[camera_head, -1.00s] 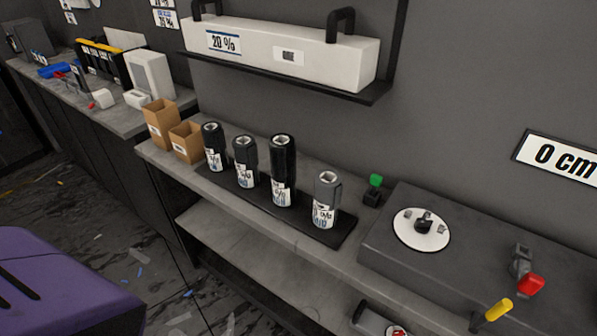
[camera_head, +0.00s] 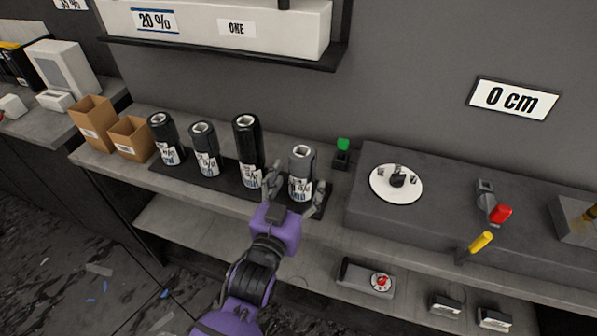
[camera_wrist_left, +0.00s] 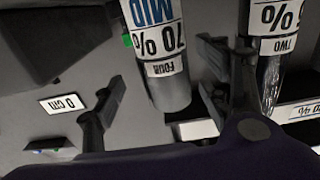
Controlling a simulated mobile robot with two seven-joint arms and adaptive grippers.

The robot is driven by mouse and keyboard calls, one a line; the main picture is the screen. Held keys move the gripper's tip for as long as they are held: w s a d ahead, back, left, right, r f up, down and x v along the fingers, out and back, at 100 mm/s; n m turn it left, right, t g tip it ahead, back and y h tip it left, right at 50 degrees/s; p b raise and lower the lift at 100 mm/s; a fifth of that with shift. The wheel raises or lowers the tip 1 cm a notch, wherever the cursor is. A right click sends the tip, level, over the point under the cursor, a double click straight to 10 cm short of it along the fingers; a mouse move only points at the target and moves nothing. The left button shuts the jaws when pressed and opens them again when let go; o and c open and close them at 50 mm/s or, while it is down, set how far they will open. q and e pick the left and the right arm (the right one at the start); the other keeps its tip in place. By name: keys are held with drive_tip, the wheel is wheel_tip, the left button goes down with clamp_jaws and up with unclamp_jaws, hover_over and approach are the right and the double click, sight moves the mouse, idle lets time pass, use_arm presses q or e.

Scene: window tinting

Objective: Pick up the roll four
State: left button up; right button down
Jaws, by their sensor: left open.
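Roll four (camera_head: 302,163) is a grey cylinder with a white label, upright at the right end of a row of rolls on a black tray (camera_head: 229,180). In the left wrist view, roll four (camera_wrist_left: 164,65) shows upside down, its label reading "FOUR", "70%" and "MID". My left gripper (camera_head: 298,187) is open at the front of the roll, with one finger on each side of its lower part. In the wrist view, the open fingers (camera_wrist_left: 163,78) flank the roll's label end; I cannot tell if they touch it. My right gripper is not in view.
A green-topped switch (camera_head: 343,147) and a grey machine block (camera_head: 358,200) are to the right. A shelf with a white box (camera_head: 215,22) is above.

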use_arm(q)
drive_tip(key=x, duration=0.4)
drive_tip(key=shift+w+a+f+p, duration=0.15)
drive_tip(key=shift+w+p, duration=0.15)
drive_tip(key=shift+w, duration=0.2)
drive_tip(key=c, duration=1.4)
drive_tip(key=shift+c, duration=0.5)
